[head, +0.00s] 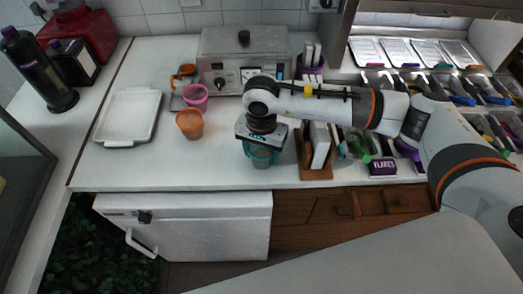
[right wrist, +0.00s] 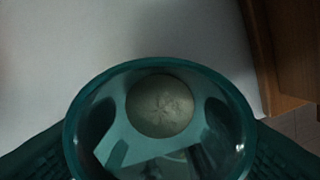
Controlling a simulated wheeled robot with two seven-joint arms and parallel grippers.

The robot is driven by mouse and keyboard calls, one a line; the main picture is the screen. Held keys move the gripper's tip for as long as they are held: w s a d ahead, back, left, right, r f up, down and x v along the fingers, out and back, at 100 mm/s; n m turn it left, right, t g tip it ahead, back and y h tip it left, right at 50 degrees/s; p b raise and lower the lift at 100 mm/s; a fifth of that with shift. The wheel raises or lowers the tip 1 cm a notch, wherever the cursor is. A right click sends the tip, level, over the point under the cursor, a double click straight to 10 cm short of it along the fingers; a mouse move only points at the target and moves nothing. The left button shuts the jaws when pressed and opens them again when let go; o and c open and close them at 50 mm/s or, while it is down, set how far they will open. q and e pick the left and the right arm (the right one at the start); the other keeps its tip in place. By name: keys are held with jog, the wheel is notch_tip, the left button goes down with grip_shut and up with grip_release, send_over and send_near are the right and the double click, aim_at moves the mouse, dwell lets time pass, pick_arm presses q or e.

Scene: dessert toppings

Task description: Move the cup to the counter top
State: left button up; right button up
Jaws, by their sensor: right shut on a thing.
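A teal, see-through cup (head: 261,156) is in the head view near the front edge of the white counter top (head: 220,165). My right gripper (head: 262,148) points down and is shut on the cup. In the right wrist view the cup (right wrist: 160,68) is seen from above, mouth toward the camera, with a finger on each side and a pale round patch inside. I cannot tell whether the cup's base touches the counter. My left gripper is not in view.
A wooden holder (head: 316,172) stands close to the right. A metal appliance (head: 245,60) is at the back.

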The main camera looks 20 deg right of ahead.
jog(key=o, duration=1.1)
jog(key=shift+c, duration=0.2)
jog(key=shift+o, duration=0.5)
jog(key=shift+o, duration=0.7)
jog(key=shift+r, duration=0.1)
notch_tip(320, 180, up, 8)
jog(key=p, duration=0.3)
